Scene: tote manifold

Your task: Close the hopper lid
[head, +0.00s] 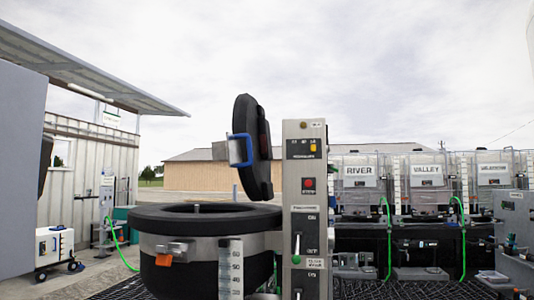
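The hopper (160,228) stands at centre left, a round vessel with a thick black rim and a metal band. Its lid (257,150), black and round, stands raised nearly upright at the right side of the rim, so the hopper's mouth is open. A blue handle (240,150) on a metal bracket sits on the lid's left face. An orange-tipped latch (165,258) is on the hopper's front. Neither of my grippers can be made out in the head view.
A metal control panel (304,210) with buttons and a switch stands right of the hopper, close to the lid. Labelled clear totes (427,180) line the back right. A white wheeled unit (54,248) stands at left. A grey surface fills the left edge.

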